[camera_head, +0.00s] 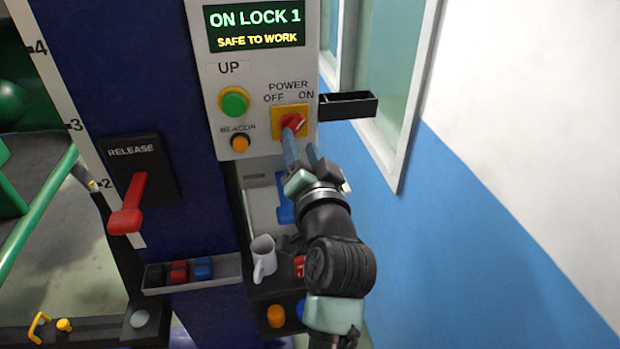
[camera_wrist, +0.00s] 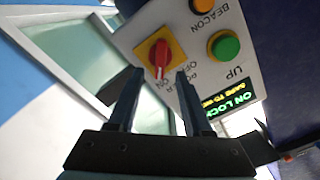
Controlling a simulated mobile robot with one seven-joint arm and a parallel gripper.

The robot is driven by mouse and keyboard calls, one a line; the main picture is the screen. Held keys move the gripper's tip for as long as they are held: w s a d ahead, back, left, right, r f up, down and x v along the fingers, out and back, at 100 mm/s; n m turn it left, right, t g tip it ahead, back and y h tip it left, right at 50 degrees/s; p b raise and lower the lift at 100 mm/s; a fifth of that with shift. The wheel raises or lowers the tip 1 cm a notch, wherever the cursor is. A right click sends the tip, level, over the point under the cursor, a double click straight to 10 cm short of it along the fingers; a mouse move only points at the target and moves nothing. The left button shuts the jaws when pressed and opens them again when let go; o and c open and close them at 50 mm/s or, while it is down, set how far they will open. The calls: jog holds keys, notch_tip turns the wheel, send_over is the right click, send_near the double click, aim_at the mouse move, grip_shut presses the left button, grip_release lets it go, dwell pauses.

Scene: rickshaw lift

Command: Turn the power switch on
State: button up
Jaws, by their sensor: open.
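The power switch (camera_head: 292,122) is a red knob on a yellow square plate, under the labels OFF and ON. Its white mark leans to the upper right, toward the ON label. The switch also shows in the wrist view (camera_wrist: 158,55), with the white mark pointing down toward ON. My gripper (camera_head: 301,147) is just below the switch, fingers pointing at it. In the wrist view my two fingers (camera_wrist: 158,78) are apart with nothing between them, below the knob in the picture. Whether a fingertip touches the knob cannot be told.
The grey control panel (camera_head: 262,70) has a green UP button (camera_head: 234,102), an orange BEACON button (camera_head: 240,142) and a lit display (camera_head: 255,27). A small black tray (camera_head: 348,106) juts out at right.

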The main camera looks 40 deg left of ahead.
jog(key=b+v, duration=0.2)
jog(key=v, duration=0.6)
jog(key=shift+d, duration=0.15)
jog(key=w+d+r+t+h, duration=0.1)
jog(key=d+r+t+h, duration=0.2)
jog(key=d+r+t, duration=0.35)
jog(key=w+d+r+t+h, duration=0.1)
jog(key=d+r+t+h, duration=0.15)
jog(key=d+r, duration=0.75)
jog(key=s+d+r+m+t+h, duration=0.1)
jog(key=s+d+r+t+h, duration=0.2)
jog(key=r, duration=0.4)
jog(key=s+d+r+t+h, duration=0.3)
jog(key=s+d+r+h, duration=0.1)
jog(key=r, duration=0.3)
jog(key=shift+s+d+r+m+t+h, duration=0.15)
jog(key=shift+s+d+m+t+h, duration=0.2)
jog(key=shift+d+h, duration=0.3)
jog(key=shift+w, duration=0.1)
